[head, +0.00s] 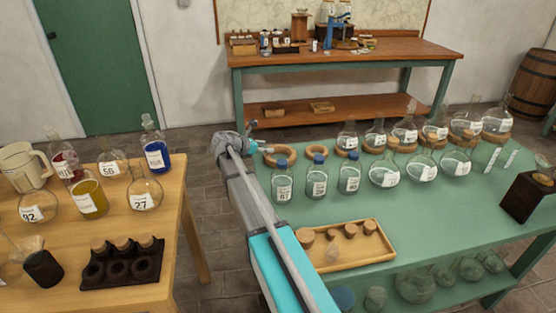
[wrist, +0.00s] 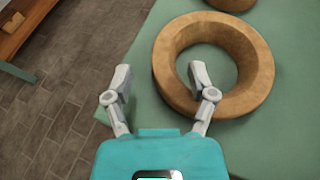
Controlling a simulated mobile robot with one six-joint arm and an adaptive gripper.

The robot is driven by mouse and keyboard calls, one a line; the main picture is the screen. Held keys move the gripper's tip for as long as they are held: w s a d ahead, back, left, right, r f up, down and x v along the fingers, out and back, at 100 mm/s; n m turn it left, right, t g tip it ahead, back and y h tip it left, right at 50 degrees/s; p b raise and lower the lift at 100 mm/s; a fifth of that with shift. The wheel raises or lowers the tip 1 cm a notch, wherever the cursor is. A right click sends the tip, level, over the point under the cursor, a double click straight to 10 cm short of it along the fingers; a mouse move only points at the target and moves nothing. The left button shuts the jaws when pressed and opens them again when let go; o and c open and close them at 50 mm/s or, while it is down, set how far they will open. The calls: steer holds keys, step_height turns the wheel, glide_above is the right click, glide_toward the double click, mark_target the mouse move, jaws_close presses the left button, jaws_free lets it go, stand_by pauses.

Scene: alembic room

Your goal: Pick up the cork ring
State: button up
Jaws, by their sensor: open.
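A cork ring (wrist: 252,92) lies flat on the green table in the wrist view, large and close, with its hole open and empty. My gripper (wrist: 160,84) is open with nothing held. Its right finger shows over the ring's hole and its left finger shows outside the ring, past the table edge, so the ring's left rim lies between them. I cannot tell how far above the ring the fingertips are. In the head view my gripper (head: 254,146) is at the table's far left corner, next to the nearest cork ring (head: 280,164).
Another cork ring (wrist: 234,4) lies just beyond. Labelled bottles (head: 282,182) and several round flasks (head: 384,172) stand nearby on the green table (head: 420,212). A wooden tray (head: 345,258) holds corks. A wooden table (head: 178,225) with flasks is at left.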

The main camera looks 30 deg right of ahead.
mark_target(288, 150)
steer(key=shift+b+x, duration=0.3)
steer(key=shift+x, duration=1.05)
jaws_close()
